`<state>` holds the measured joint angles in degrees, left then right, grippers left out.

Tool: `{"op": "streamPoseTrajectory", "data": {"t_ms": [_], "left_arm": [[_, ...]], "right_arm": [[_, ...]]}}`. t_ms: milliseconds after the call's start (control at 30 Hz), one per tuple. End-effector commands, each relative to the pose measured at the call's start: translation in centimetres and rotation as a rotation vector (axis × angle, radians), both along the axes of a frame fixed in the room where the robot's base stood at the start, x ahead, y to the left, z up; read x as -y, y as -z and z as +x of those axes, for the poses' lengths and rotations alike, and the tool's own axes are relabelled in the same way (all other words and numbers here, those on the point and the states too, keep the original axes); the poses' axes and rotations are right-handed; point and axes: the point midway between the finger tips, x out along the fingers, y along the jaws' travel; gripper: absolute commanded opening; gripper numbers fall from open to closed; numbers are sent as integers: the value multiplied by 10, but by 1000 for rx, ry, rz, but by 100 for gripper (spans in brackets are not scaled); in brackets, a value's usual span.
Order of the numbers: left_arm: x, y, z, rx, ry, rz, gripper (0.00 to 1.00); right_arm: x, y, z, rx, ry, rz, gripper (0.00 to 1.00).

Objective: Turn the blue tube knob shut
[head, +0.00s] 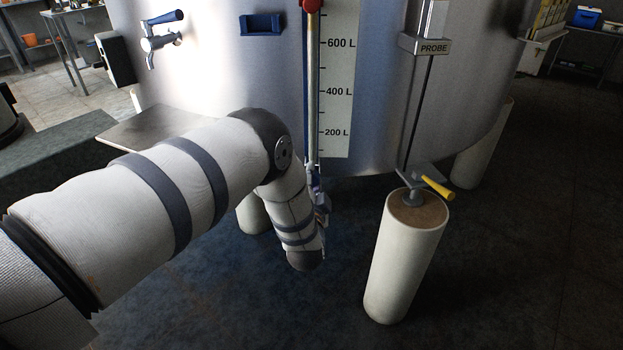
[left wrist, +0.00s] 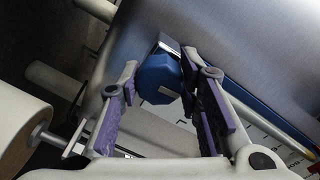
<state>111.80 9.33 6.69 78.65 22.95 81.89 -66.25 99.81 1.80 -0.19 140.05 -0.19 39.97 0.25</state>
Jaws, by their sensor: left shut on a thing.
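The blue tube knob (left wrist: 158,78) is a faceted blue piece at the foot of the level tube, close to the steel tank wall. In the left wrist view it sits between the two purple-padded fingers of my left gripper (left wrist: 160,70), which is shut on it. In the head view my left gripper (head: 319,201) is at the lower end of the level tube (head: 312,100), below the scale. My own wrist and forearm partly cover it there, and I cannot make out the knob's turn. My right gripper is not in view.
The steel tank (head: 225,70) fills the back, with a level scale (head: 338,100) and a blue-handled tap (head: 160,38). A yellow-handled valve (head: 437,187) juts out by a pale tank leg (head: 405,260) to the right. The floor in front is clear.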

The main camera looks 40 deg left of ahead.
Motion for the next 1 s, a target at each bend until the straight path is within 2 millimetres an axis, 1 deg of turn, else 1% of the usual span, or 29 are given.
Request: {"op": "streamPoseTrajectory", "data": {"t_ms": [333, 833, 867, 900, 933, 1000], "left_arm": [[-2, 1, -1, -62, -4, 91, 4], [-2, 2, -2, -72, -6, 103, 4], [-2, 2, -2, -72, -6, 103, 36], [-2, 2, -2, -72, -6, 103, 45], [-2, 2, -2, -72, -6, 103, 52], [-2, 2, -2, -70, -4, 103, 53]], "right_arm": [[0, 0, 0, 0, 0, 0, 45], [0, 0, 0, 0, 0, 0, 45], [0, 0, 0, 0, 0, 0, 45], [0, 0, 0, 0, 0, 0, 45], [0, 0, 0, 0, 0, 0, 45], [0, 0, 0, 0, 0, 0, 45]]}}
